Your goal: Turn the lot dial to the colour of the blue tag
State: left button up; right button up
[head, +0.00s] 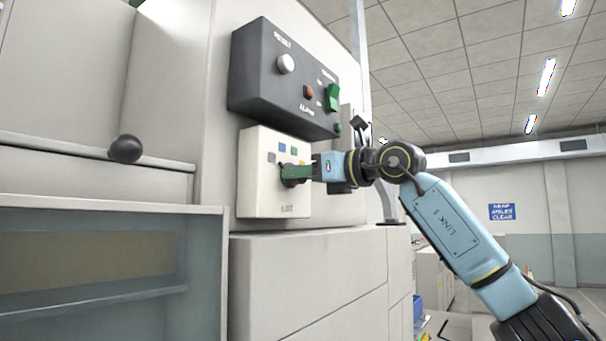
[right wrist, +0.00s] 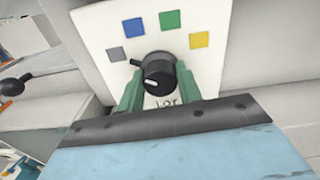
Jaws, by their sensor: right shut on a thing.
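The lot dial (right wrist: 158,68) is a round black knob on a white panel (head: 259,195) marked LOT. A white mark shows low on the left of the knob's face in the right wrist view. Grey (right wrist: 117,54), blue (right wrist: 133,27), green (right wrist: 170,20) and yellow (right wrist: 199,40) squares arc above the knob. My right gripper (head: 298,174) is shut on the dial, one green finger on each side in the right wrist view. In the head view the fingers hide part of the dial. I cannot make out a separate blue tag. My left gripper is not in view.
A dark control box (head: 270,85) with a white knob, an orange-brown button and a green switch sits just above the panel. A black ball knob (head: 125,149) sticks out at the left, above an open shelf (head: 100,291). A grey cabinet (head: 310,267) lies below.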

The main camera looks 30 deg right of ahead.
jog(key=shift+m, duration=0.3)
jog(key=shift+m+b, duration=0.8)
jog(key=shift+m, duration=2.7)
jog(key=shift+d, duration=0.1)
jog(key=o, duration=1)
